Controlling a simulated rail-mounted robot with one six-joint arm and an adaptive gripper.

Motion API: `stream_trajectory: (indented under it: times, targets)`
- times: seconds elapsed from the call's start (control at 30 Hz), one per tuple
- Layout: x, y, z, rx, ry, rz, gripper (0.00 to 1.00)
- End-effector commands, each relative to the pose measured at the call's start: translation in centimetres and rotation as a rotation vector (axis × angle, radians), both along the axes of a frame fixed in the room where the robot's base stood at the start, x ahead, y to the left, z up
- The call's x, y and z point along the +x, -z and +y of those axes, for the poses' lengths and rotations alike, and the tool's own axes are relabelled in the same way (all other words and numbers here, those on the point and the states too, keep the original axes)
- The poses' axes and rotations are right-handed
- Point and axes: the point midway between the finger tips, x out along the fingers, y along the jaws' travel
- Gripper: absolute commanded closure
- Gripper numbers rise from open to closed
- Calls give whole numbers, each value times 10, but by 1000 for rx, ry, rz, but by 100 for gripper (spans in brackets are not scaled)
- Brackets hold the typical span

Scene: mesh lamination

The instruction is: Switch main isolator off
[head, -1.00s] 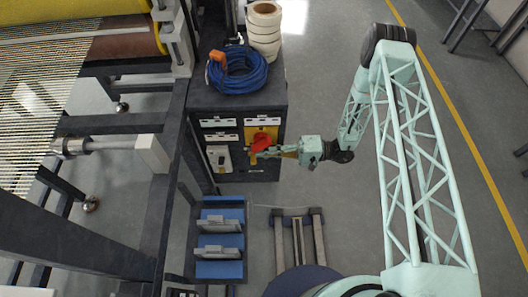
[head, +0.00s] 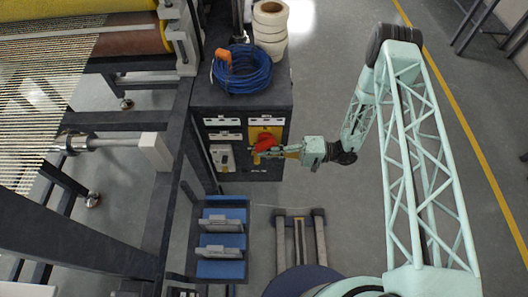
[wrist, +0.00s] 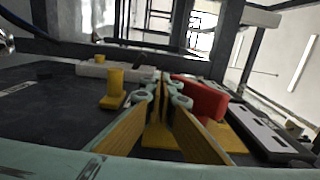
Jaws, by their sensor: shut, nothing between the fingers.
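The main isolator is a red handle (head: 264,142) on a yellow plate (head: 276,132) on the front of the dark cabinet. My gripper (head: 262,153) is at the cabinet front, right beside the red handle. In the wrist view the red handle (wrist: 201,99) stands out from its yellow plate (wrist: 226,136), just right of my fingertips (wrist: 162,90). The fingers are together with nothing between them. They look very close to the handle's side; I cannot tell whether they touch it. The handle's exact angle is partly hidden by the gripper.
A pale switch unit (head: 222,157) sits left of the isolator; in the wrist view a yellow knob (wrist: 115,82) stands nearby. Blue cable (head: 242,72) and white rolls (head: 270,30) lie on the cabinet top. A blue rack (head: 222,269) stands below.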

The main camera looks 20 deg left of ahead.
Motion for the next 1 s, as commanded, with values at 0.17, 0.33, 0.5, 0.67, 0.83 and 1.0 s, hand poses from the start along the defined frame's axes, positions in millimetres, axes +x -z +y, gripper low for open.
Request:
stream_trajectory:
  times: [0.17,0.33,0.5,0.67,0.83,1.0]
  targets:
    - [0,0,0,0,0,0,100]
    - [0,0,0,0,0,0,100]
    - [0,0,0,0,0,0,100]
    - [0,0,0,0,0,0,100]
    - [0,1,-1,0,0,0,100]
    - [1,5,-3,0,1,0,100]
